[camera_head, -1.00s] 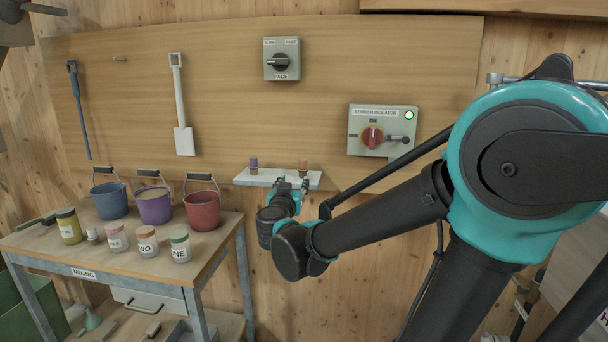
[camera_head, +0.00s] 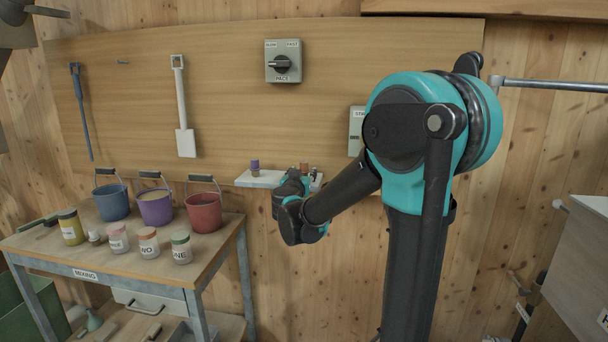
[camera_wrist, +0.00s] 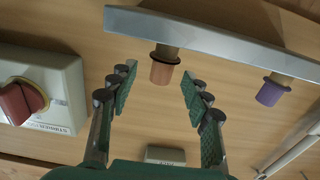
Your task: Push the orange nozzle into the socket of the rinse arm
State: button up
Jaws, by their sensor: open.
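The orange nozzle (camera_head: 304,167) stands on a small pale wall shelf (camera_head: 262,179). In the wrist view, which is upside down, the orange nozzle (camera_wrist: 161,70) shows between the fingers of my gripper (camera_wrist: 158,82). The fingers are wide apart, with a gap on each side of the nozzle; I see no contact. In the head view my gripper (camera_head: 314,176) is at the shelf's right end, partly hidden by my wrist. A grey metal tube (camera_head: 550,84) juts out from the wall at the right and may be the rinse arm; its socket cannot be made out.
A purple nozzle (camera_wrist: 270,92) stands on the same shelf, beside the orange one. The stirrer isolator (camera_head: 356,130) is mostly hidden behind my arm. A bench (camera_head: 215,250) with buckets and jars stands at the left. A pale cabinet (camera_head: 580,260) is at the right.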

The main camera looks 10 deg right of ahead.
aim_at(303, 169)
jog(key=x, duration=0.5)
jog(key=shift+a, duration=0.15)
jog(key=shift+c, duration=0.6)
grip_shut()
